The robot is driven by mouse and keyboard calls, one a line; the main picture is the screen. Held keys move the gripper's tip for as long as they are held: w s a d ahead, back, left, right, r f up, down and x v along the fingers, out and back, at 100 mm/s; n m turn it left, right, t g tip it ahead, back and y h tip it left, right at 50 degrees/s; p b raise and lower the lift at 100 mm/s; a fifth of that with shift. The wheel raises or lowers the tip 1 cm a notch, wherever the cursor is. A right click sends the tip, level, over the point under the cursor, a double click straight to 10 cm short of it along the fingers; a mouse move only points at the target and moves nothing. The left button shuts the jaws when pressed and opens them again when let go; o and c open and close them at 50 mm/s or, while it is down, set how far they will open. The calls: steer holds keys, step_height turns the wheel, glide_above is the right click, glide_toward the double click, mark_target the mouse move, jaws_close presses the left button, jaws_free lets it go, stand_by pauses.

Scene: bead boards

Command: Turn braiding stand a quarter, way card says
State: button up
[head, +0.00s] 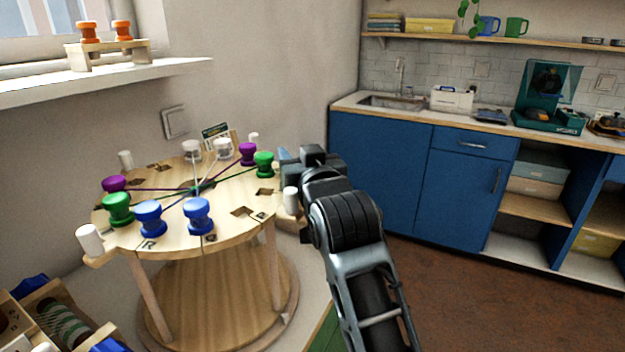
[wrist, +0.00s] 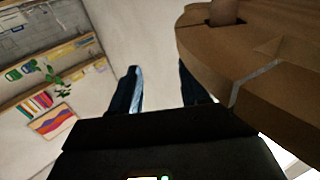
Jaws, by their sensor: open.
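The braiding stand (head: 170,235) has a round wooden top on posts over a round wooden base. Purple, green, blue and white bobbins sit around the top, with threads running to its middle. White pegs stick out at the rim, one (head: 291,200) at the right. A small card (head: 215,131) stands behind the top; its marking is too small to read. My gripper (head: 286,160) is open at the stand's right side, close to the rim. In the wrist view the open fingers (wrist: 162,88) show nothing between them, and the wooden rim (wrist: 265,75) is to their right.
The stand is on a pale table by the wall. A windowsill (head: 150,74) with a small rack of orange bobbins is above left. A box with spools (head: 60,325) is at the lower left. Blue cabinets (head: 380,160) with a sink stand behind; open floor lies to the right.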

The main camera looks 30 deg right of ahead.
steer(key=s+a, duration=0.1)
steer(key=s, duration=0.6)
steer(key=shift+s+a+b, duration=0.15)
steer(key=shift+s+b, duration=0.15)
steer(key=shift+b, duration=0.15)
steer(key=shift+c, duration=0.3)
